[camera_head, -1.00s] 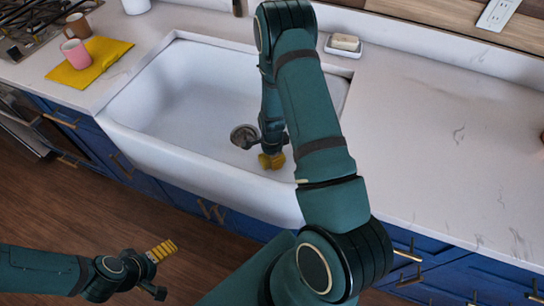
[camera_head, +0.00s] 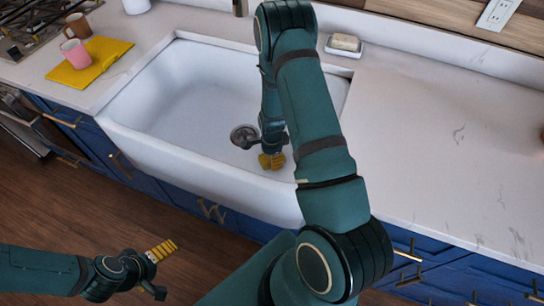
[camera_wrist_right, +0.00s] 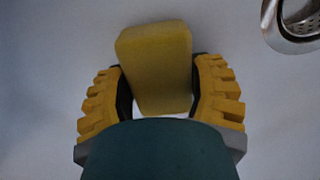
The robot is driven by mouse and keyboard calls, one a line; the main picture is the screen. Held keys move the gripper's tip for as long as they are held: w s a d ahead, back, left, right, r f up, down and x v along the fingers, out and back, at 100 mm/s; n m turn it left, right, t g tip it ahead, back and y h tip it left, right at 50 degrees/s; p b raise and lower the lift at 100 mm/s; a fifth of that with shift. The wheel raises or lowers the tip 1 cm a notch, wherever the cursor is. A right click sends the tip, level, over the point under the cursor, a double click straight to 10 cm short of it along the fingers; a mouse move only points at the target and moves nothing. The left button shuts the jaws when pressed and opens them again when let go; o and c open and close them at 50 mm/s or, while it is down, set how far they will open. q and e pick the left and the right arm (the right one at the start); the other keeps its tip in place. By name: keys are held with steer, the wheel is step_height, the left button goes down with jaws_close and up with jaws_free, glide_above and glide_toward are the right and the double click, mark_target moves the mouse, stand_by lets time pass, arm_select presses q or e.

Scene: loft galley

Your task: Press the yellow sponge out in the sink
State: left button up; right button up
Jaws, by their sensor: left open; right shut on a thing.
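The yellow sponge (camera_wrist_right: 155,62) is gripped upright between the yellow-padded fingers of my right gripper (camera_wrist_right: 158,88) in the right wrist view. In the head view my right gripper (camera_head: 272,161) is low in the white sink (camera_head: 190,95), just right of the drain (camera_head: 244,136). My forearm and the fingers hide most of the sponge there. I cannot tell whether the sponge touches the sink floor. My left gripper (camera_head: 162,251) is open and empty, out over the wooden floor in front of the cabinets.
A pink mug (camera_head: 76,54) and a brown mug (camera_head: 77,26) stand at a yellow cloth (camera_head: 108,49) on the counter left of the sink. A soap dish (camera_head: 338,51) with a pale bar lies behind the sink. The right counter (camera_head: 440,140) is mostly clear.

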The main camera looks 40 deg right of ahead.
steer(key=shift+s+f, duration=0.1)
steer(key=shift+s, duration=0.05)
steer(key=shift+r+p, duration=0.4)
steer(key=shift+r, duration=0.1)
step_height(320, 180, up, 2)
steer(key=shift+p, duration=0.7)
steer(key=shift+r+p, duration=2.55)
steer(key=shift+r, duration=1.1)
arm_select(q)
step_height(320, 180, up, 7)
steer(key=w, duration=0.2)
steer(key=shift+a+t, duration=0.15)
steer(key=shift+t, duration=0.15)
steer(key=shift+f, duration=0.1)
arm_select(e)
steer(key=shift+f, duration=0.15)
step_height(320, 180, down, 7)
steer(key=b, duration=0.5)
steer(key=shift+b, duration=0.35)
arm_select(q)
step_height(320, 180, down, 7)
steer(key=s+b, duration=0.1)
steer(key=shift+s+d+r, duration=0.2)
steer(key=shift+s, duration=0.2)
arm_select(e)
steer(key=shift+f, duration=0.75)
